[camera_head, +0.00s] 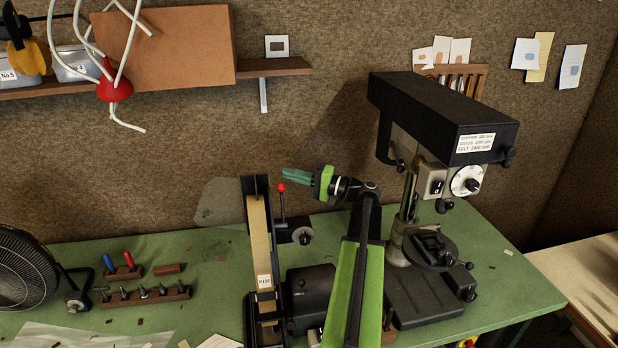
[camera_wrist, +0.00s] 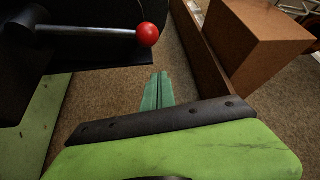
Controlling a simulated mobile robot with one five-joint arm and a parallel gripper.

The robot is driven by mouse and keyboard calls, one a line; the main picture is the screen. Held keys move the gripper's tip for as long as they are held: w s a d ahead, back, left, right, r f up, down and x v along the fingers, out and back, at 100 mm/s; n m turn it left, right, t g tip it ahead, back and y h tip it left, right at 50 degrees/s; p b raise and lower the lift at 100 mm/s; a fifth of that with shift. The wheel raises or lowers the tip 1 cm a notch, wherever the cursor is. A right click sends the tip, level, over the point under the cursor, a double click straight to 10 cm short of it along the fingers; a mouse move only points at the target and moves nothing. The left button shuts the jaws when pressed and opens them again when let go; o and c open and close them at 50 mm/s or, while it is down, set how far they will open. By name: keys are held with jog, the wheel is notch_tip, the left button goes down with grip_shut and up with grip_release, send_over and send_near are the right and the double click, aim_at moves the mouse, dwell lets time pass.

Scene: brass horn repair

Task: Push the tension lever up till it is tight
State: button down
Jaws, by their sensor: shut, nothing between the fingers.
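The tension lever is a thin dark rod with a red ball knob (camera_head: 281,188), standing upright beside the belt sander (camera_head: 258,240) in the head view. In the wrist view the red knob (camera_wrist: 147,35) is at upper centre, at the end of a grey rod (camera_wrist: 90,32). My gripper (camera_head: 285,173) is shut and empty, with green fingers pointing left. In the head view its tips show close to and slightly above the knob. In the wrist view the fingers (camera_wrist: 161,76) are together, just below the knob in the picture, with a visible gap to it.
A drill press (camera_head: 440,115) stands to the right on the green bench (camera_head: 190,247). A fan (camera_head: 22,268) and a rack of small tools (camera_head: 145,297) are at left. White cables with a red piece (camera_head: 115,90) hang at upper left.

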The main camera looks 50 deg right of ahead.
jog(key=shift+s+a+f+b, duration=0.25)
jog(key=shift+s+a, duration=0.25)
jog(key=shift+a, duration=0.3)
jog(key=shift+s+a+f+b, duration=0.2)
jog(key=shift+s+a, duration=0.3)
jog(key=shift+a, duration=0.3)
